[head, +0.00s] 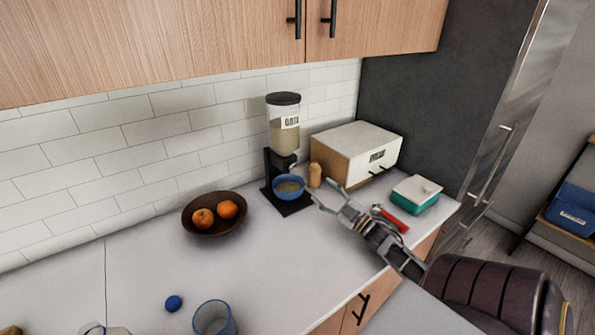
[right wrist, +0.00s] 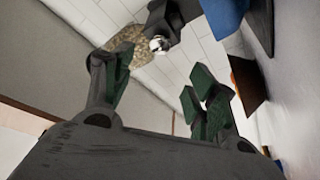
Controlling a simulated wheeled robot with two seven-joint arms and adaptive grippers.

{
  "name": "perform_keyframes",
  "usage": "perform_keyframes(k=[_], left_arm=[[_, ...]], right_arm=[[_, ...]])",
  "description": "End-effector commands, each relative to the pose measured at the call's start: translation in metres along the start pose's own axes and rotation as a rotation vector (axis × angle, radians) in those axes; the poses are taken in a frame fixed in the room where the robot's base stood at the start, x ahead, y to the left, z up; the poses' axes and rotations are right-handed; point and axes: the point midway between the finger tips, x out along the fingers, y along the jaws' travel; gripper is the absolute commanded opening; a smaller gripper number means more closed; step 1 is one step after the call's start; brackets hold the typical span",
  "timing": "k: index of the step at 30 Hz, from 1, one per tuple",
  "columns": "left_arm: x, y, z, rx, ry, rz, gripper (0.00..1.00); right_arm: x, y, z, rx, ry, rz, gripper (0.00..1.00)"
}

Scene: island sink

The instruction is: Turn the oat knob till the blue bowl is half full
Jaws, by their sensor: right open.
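The oat dispenser (head: 284,138) stands against the tiled wall, with a black lid, a clear hopper of pale oats and a black base. The blue bowl (head: 289,194) sits on its base under the spout. Its inside looks greyish beige, but I cannot tell the fill level. My right gripper (head: 320,197) is open and empty, just right of and in front of the bowl. In the right wrist view, a pale round knob (right wrist: 158,44) shows beyond the spread fingers (right wrist: 155,85), apart from them. The bowl's blue side (right wrist: 226,12) shows at the top. My left gripper is not in view.
A wooden bowl with oranges (head: 213,228) stands left of the dispenser. A small wooden shaker (head: 315,175), a bread box (head: 360,150), a teal container (head: 416,197) and a red-handled utensil (head: 393,220) lie to the right. A glass (head: 213,318) and blue ball (head: 173,303) are in front.

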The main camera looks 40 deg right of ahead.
Motion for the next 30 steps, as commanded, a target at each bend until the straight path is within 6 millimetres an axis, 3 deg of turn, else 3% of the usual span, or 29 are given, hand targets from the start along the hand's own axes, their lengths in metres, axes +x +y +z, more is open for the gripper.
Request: perform_keyframes(k=[30], left_arm=[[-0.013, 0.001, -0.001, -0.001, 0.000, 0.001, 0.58]], right_arm=[[0.089, 0.001, -0.001, -0.001, 0.001, 0.000, 0.58]])
